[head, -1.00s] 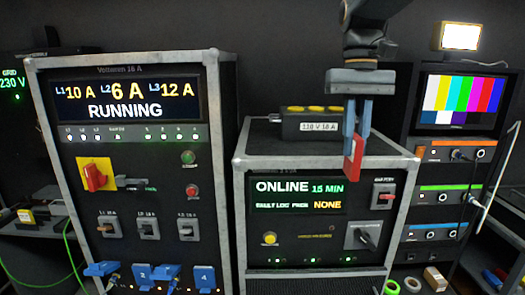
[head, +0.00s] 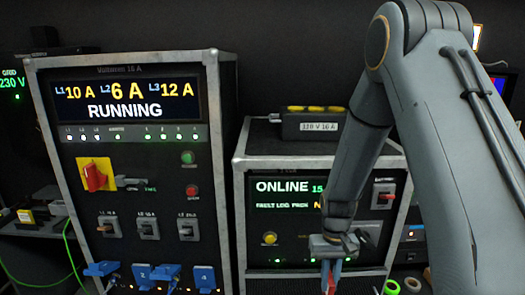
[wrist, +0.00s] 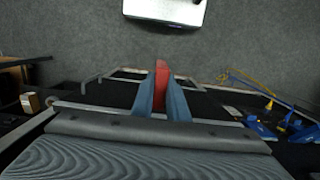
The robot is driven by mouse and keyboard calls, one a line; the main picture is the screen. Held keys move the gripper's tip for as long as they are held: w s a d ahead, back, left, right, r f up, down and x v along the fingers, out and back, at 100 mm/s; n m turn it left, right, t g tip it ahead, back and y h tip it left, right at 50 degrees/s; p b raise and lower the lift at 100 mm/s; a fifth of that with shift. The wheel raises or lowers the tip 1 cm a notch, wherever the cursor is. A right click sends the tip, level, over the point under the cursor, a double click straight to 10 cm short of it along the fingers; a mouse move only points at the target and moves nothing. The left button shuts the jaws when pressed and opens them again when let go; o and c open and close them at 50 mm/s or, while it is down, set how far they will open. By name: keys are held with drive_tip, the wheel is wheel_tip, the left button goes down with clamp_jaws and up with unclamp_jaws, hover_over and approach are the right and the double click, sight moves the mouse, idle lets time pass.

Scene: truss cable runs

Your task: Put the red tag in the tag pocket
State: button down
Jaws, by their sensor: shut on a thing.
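My gripper (head: 331,274) is low in front of the right-hand rack case, pointing down. Its blue fingers are shut on the red tag (head: 331,286), which shows only in part at the picture's lower edge. In the wrist view the red tag (wrist: 162,72) stands edge-on between the two blue fingers (wrist: 161,103) and sticks out past their tips. I cannot make out the tag pocket in either view.
The left rack case (head: 140,165) shows RUNNING and has blue plugs (head: 155,275) low on its front. The right case (head: 262,222) shows ONLINE, with a power strip (head: 310,125) on top. A bright white panel (wrist: 165,10) lies over grey floor (wrist: 80,45).

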wheel_tip(320, 180, down, 9)
drive_tip(key=w+b, duration=0.2)
drive_tip(key=b, duration=0.4)
drive_tip(key=shift+f, duration=0.2)
